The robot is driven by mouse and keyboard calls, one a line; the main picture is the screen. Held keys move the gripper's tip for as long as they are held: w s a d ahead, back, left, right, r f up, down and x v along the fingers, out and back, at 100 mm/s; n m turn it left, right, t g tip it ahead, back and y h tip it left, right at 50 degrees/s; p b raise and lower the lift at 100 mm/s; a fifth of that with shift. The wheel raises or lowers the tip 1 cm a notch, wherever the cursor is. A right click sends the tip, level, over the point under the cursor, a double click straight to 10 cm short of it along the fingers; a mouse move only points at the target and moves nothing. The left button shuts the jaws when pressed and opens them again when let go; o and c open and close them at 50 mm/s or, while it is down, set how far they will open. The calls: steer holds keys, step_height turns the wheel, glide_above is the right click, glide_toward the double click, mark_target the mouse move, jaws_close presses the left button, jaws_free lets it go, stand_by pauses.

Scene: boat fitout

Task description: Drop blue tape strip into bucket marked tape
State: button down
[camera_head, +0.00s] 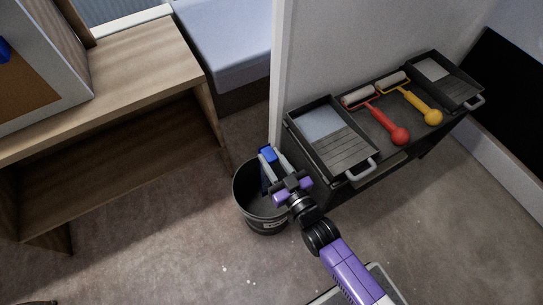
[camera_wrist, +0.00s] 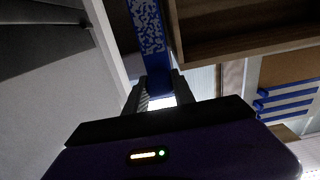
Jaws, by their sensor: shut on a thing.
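The blue tape strip (camera_wrist: 148,35) runs up from between my gripper's fingertips in the wrist view, with a pale speckled pattern on part of it. My gripper (camera_wrist: 158,90) is shut on its end. In the head view, my gripper (camera_head: 270,168) is over the black bucket (camera_head: 244,205), and blue (camera_head: 268,154) shows at its fingers. The bucket stands on the floor with a small pale label on its front, too small to read. My arm covers part of its right side.
A dark bench (camera_head: 398,155) at right holds two trays, a red roller (camera_head: 385,120) and a yellow roller (camera_head: 418,102). A wooden shelf unit (camera_head: 120,75) stands left. More blue strips (camera_wrist: 287,104) are on a panel in the wrist view. A white wall edge (camera_head: 281,70) rises behind the bucket.

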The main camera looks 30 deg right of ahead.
step_height(320, 180, down, 14)
steer(key=b, duration=1.1)
steer(key=shift+r, duration=0.1)
steer(key=shift+c, duration=1.6)
jaws_free()
steer(key=s+p, duration=0.1)
steer(key=s, duration=0.6)
steer(key=shift+s+p, duration=0.25)
steer(key=shift+p, duration=0.15)
steer(key=shift+r, duration=0.1)
